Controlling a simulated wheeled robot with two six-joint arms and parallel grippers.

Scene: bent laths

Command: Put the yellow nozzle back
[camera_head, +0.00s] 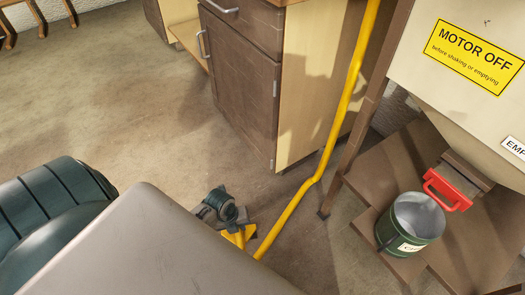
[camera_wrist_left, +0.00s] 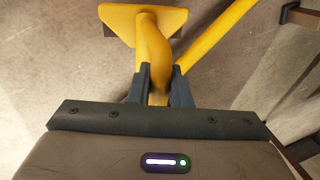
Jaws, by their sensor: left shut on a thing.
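The yellow nozzle (camera_wrist_left: 152,35) shows in the left wrist view as a flat, wide head with a curved neck. My left gripper (camera_wrist_left: 161,74) is shut on that neck, one dark finger on each side. In the head view the gripper (camera_head: 238,226) is low over the floor, and only a small part of the nozzle (camera_head: 237,238) shows below it. A long bent yellow tube (camera_head: 346,105) runs down beside the nozzle; I cannot tell whether they touch. My right gripper is out of view.
A brown cabinet (camera_head: 238,75) stands behind the tube. At the right a cream hopper (camera_head: 450,80) with a yellow MOTOR OFF sign and a red handle (camera_head: 447,190) stands above a green bucket (camera_head: 388,237) on a wooden shelf. Open floor (camera_head: 110,90) lies at the left.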

